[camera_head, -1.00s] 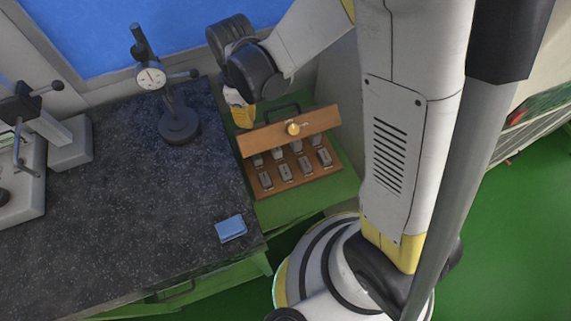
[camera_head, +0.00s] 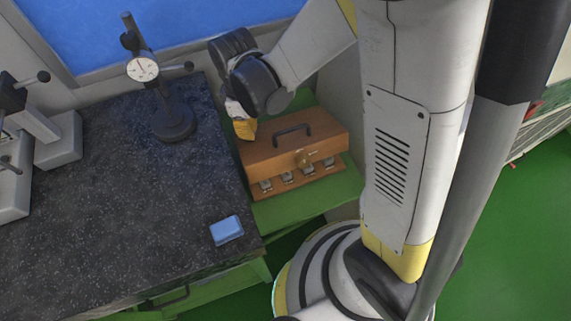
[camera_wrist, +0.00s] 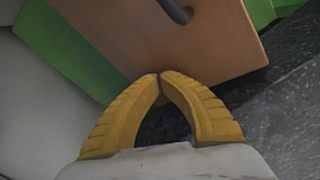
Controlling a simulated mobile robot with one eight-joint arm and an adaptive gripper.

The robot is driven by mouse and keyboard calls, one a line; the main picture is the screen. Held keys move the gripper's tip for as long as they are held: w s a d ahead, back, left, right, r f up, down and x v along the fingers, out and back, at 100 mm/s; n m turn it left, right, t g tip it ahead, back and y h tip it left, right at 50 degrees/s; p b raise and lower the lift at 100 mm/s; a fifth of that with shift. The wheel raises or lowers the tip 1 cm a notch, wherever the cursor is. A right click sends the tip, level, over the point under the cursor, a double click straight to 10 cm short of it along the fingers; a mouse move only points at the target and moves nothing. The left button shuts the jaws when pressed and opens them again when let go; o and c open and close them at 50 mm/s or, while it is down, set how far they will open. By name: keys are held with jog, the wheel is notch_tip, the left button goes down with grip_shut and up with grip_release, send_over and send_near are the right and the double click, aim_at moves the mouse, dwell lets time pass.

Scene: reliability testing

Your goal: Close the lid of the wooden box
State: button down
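The wooden box (camera_head: 256,173) stands on a green surface beside the dark worktop. Its lid (camera_head: 318,132), with a black handle (camera_head: 293,130) on top and a brass latch (camera_head: 303,157) in front, is tilted over the base, with a gap at the front where grey metal blocks (camera_head: 288,178) show. My gripper (camera_head: 246,133) is at the lid's back left. In the wrist view, the yellow fingertips of my gripper (camera_wrist: 160,75) meet with nothing between them, at or close to the lid (camera_wrist: 165,45); contact is unclear.
The dark speckled worktop (camera_head: 110,190) lies left of the box. It carries a blue block (camera_head: 227,230) near its front edge and a dial gauge stand (camera_head: 172,122) at the back. My arm's large link rises right of the box.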

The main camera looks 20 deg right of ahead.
jog(key=shift+s+f+b, duration=0.2)
jog(key=shift+f+b, duration=0.55)
jog(key=shift+f, duration=0.2)
notch_tip(320, 180, up, 9)
jog(key=p, duration=0.6)
jog(key=shift+r+p, duration=0.15)
jog(key=shift+p, duration=0.15)
